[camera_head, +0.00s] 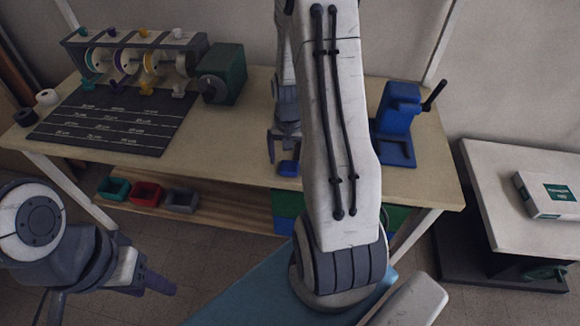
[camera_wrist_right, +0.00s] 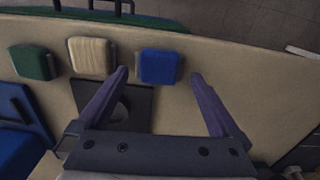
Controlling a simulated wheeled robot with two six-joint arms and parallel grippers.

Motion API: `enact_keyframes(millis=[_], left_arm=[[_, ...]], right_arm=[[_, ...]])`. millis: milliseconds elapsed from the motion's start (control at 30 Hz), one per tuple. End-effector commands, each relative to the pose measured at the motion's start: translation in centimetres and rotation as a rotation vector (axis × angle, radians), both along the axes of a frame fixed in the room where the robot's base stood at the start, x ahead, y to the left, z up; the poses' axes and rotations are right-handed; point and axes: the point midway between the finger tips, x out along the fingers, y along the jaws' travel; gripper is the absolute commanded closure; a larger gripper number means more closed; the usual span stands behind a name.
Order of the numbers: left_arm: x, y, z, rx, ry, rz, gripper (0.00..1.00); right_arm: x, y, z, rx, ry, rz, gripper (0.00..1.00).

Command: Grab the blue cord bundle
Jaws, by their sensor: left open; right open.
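The blue cord bundle (camera_wrist_right: 159,66) lies on the tan tabletop in the right wrist view, near the table edge. It also shows as a small blue block (camera_head: 288,168) at the table's front edge in the head view, partly hidden by my right arm. My right gripper (camera_wrist_right: 160,76) is open and empty, with the bundle in line between its two spread fingertips. In the head view my right gripper (camera_head: 283,148) is over the table just behind the bundle, partly covered by my arm. My left gripper (camera_head: 152,284) is open at the lower left, away from the table.
A cream bundle (camera_wrist_right: 91,57) and a green bundle (camera_wrist_right: 32,62) lie in a row beside the blue one. A blue stand with a crank (camera_head: 398,125) is on the right of the table. A spool rack (camera_head: 135,55) and a black mat (camera_head: 112,122) are on the left.

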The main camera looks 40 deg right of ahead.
Motion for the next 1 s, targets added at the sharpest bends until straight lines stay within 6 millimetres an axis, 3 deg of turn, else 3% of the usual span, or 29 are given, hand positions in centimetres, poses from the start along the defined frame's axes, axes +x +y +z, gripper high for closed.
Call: enact_keyframes(millis=[200,433,467,600,633,1000], left_arm=[[0.0,0.0,0.1,0.000,0.000,0.000,0.50],[0.0,0.0,0.1,0.000,0.000,0.000,0.50],[0.0,0.0,0.1,0.000,0.000,0.000,0.50],[0.0,0.0,0.1,0.000,0.000,0.000,0.50],[0.0,0.0,0.1,0.000,0.000,0.000,0.50],[0.0,0.0,0.1,0.000,0.000,0.000,0.50]], right_arm=[[-0.1,0.0,-2.6,0.001,0.002,0.000,0.00],[0.0,0.0,-2.8,-0.001,-0.001,0.000,0.00],[0.0,0.0,-2.8,-0.001,-0.001,0.000,0.04],[0.0,0.0,-2.8,-0.001,-0.001,0.000,0.57],[0.0,0.0,-2.8,-0.001,-0.001,0.000,0.66],[0.0,-0.1,-2.2,-0.002,-0.003,0.000,0.67]])
